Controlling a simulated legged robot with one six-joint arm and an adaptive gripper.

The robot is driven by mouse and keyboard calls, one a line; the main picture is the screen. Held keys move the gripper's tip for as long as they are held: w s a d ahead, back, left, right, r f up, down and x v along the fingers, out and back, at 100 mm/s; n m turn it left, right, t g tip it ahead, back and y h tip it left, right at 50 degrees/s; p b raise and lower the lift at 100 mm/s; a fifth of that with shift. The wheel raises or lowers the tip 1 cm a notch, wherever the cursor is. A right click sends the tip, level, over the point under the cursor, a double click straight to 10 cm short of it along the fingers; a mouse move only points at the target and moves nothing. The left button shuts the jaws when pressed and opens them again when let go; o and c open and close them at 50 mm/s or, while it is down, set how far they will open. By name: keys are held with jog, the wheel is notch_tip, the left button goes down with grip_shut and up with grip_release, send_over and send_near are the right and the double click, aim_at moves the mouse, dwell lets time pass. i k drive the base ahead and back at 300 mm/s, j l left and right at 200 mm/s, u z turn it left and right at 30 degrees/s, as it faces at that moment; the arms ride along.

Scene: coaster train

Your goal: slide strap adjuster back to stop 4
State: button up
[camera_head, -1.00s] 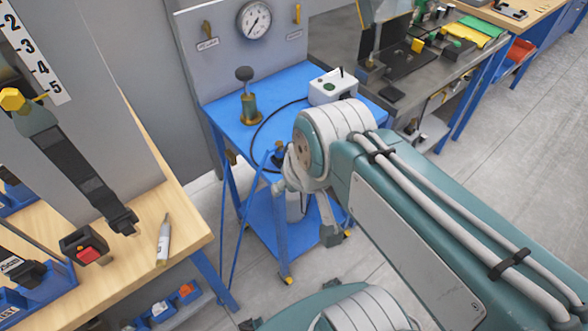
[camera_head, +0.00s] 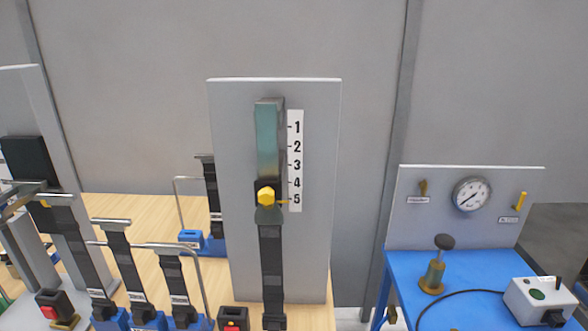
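The strap adjuster (camera_head: 266,197) has a yellow hexagonal knob and a dark slider. It sits on a vertical rail (camera_head: 268,140) on an upright grey panel (camera_head: 232,120). A white scale (camera_head: 295,160) numbered 1 to 5 runs down beside the rail, with 1 at the top. The adjuster's small yellow pointer is level with about 5, below the 4 mark. A black strap (camera_head: 271,265) hangs from the adjuster down the panel. My gripper is out of view.
Several black buckle straps stand in blue holders (camera_head: 150,322) on the wooden bench (camera_head: 140,206) at left. A black buckle with a red button (camera_head: 233,318) is at the panel's foot. At right is a blue cart (camera_head: 465,268) with a gauge (camera_head: 472,194) and a white control box (camera_head: 540,300).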

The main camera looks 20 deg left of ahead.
aim_at(266, 191)
jog(key=u, duration=1.3)
jog(key=k+j+u, duration=0.1)
jog(key=j+u, duration=0.2)
jog(key=j, duration=0.1)
